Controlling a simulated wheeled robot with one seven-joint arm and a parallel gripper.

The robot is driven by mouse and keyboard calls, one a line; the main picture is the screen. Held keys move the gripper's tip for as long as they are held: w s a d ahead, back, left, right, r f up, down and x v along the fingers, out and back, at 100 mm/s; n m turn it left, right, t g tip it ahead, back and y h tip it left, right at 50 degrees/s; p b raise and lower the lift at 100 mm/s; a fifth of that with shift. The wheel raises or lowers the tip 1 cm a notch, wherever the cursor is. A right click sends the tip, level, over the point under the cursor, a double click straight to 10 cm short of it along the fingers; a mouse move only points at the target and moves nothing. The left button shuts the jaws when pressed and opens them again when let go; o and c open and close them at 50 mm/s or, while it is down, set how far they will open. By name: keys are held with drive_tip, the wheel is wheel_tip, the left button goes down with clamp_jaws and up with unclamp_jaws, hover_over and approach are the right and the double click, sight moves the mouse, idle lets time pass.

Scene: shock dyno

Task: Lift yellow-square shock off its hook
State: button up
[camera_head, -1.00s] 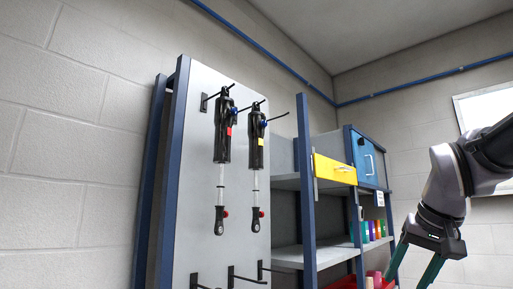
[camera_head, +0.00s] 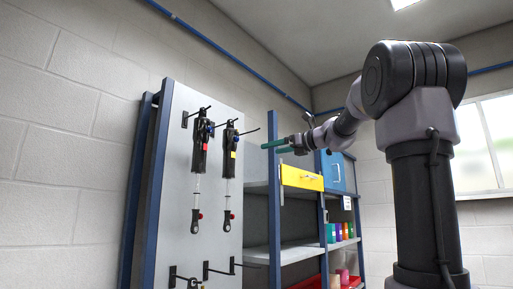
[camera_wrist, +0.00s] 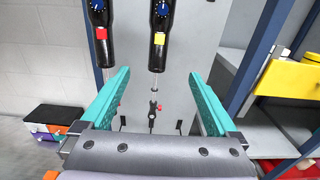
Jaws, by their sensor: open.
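The yellow-square shock (camera_head: 229,160) hangs upright from a hook on the grey panel (camera_head: 176,215), black body on top and a thin rod below. It also shows in the wrist view (camera_wrist: 159,35), ahead of my fingers and near the middle. A red-square shock (camera_head: 200,160) hangs beside it on the left, and shows in the wrist view (camera_wrist: 101,32). My gripper (camera_head: 278,146) is open and empty, to the right of the yellow-square shock, with teal fingers pointing toward the panel. In the wrist view my gripper (camera_wrist: 160,98) has its fingers spread wide, apart from the shock.
Several empty hooks (camera_head: 218,270) stick out low on the panel. A blue shelf post (camera_head: 273,200) and a yellow drawer (camera_head: 301,178) stand to the right of the shocks. Colored containers (camera_head: 338,232) sit on the shelf, with a red bin (camera_head: 308,283) below.

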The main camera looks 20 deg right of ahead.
sight(234, 156)
drive_tip(key=x, duration=2.3)
drive_tip(key=shift+w+a, duration=0.1)
drive_tip(key=shift+a, duration=0.1)
clamp_jaws()
drive_tip(key=c, duration=0.6)
unclamp_jaws()
drive_tip(key=shift+r, duration=0.2)
drive_tip(key=shift+c, duration=0.2)
clamp_jaws()
